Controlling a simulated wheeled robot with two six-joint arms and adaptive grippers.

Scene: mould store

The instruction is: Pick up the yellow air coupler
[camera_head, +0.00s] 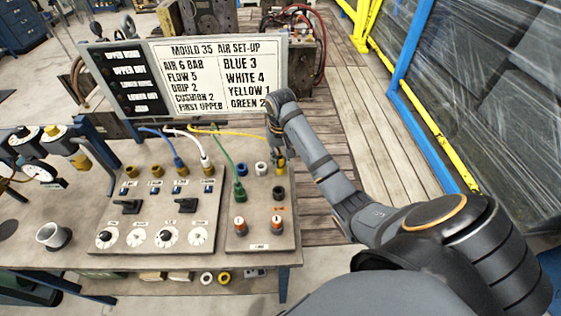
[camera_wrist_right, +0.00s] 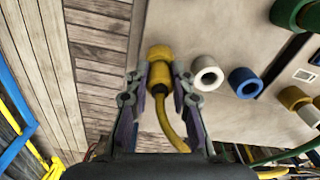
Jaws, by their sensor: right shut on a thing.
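The yellow air coupler (camera_wrist_right: 160,60) is between the two fingers of my right gripper (camera_wrist_right: 160,80) in the right wrist view. The fingers are shut on it, one on each side, and its yellow hose (camera_wrist_right: 170,125) runs back below. In the head view my right gripper (camera_head: 279,158) is over the right part of the bench panel, by a yellow fitting. The yellow hose (camera_head: 230,134) runs left from there behind the panel's other hoses. The fingers hide part of the coupler, and I cannot tell whether it touches the panel. My left gripper is not in view.
White (camera_wrist_right: 207,74) and blue (camera_wrist_right: 244,82) ports sit beside the coupler. On the panel, green (camera_head: 240,188), white (camera_head: 205,163) and blue (camera_head: 179,162) couplers stand with hoses. A sign (camera_head: 218,77) stands behind. A plank floor (camera_head: 325,120) lies right of the bench.

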